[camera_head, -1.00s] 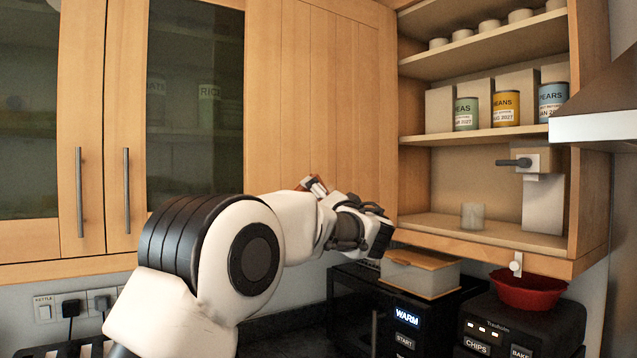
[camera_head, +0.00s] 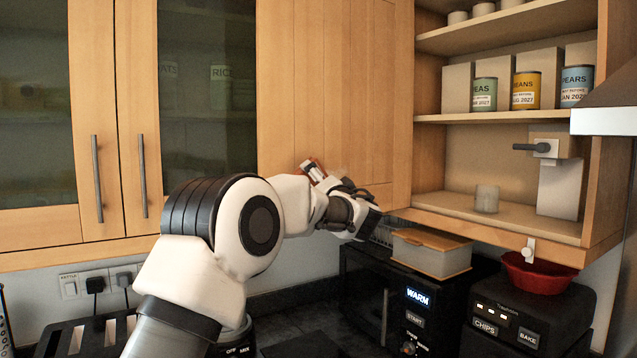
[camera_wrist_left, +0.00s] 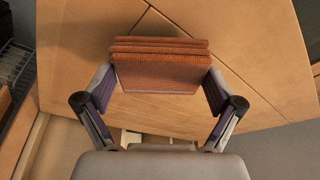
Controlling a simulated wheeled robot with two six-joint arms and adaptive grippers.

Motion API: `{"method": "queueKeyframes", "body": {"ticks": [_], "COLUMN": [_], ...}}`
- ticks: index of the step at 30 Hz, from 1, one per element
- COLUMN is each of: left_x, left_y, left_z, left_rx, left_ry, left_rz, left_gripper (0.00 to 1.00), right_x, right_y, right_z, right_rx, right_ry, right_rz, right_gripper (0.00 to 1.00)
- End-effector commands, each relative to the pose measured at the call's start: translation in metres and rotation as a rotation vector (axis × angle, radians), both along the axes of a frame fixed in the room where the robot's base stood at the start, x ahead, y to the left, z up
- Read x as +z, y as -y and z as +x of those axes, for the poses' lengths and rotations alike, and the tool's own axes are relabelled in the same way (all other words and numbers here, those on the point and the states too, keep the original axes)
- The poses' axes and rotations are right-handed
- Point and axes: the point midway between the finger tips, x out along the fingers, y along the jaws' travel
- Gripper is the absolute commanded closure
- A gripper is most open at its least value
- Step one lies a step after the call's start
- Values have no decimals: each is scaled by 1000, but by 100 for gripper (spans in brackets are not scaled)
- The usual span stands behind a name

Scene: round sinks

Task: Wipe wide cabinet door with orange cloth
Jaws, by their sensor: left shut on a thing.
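The wide cabinet door (camera_head: 335,85) is the light wooden panelled door in the middle of the head view, between a glass door and open shelves. My left gripper (camera_head: 316,172) is at the lower part of this door. In the left wrist view my left gripper (camera_wrist_left: 160,88) is shut on the folded orange cloth (camera_wrist_left: 160,68), with one finger at each side. The cloth lies at the wooden surface; I cannot tell how firmly it touches. My right gripper is not in view.
Glass doors with long handles (camera_head: 141,175) are at the left. Open shelves (camera_head: 500,117) with cans are at the right. Below stand a black oven (camera_head: 375,290) with a lidded box (camera_head: 431,252) on top, and a red bowl (camera_head: 539,273) on another appliance.

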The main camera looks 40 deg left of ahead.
Motion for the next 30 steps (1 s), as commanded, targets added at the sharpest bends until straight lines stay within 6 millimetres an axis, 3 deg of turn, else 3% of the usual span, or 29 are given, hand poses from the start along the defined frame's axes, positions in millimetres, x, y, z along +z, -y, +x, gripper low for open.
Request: {"method": "queueKeyframes", "body": {"ticks": [30], "left_x": [0], "left_y": [-15], "left_z": [5], "left_rx": [1], "left_ry": [0], "left_rz": [-1], "left_gripper": [63], "right_x": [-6], "right_y": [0], "right_z": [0], "right_rx": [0], "right_ry": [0], "right_rz": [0], "right_gripper": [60]}}
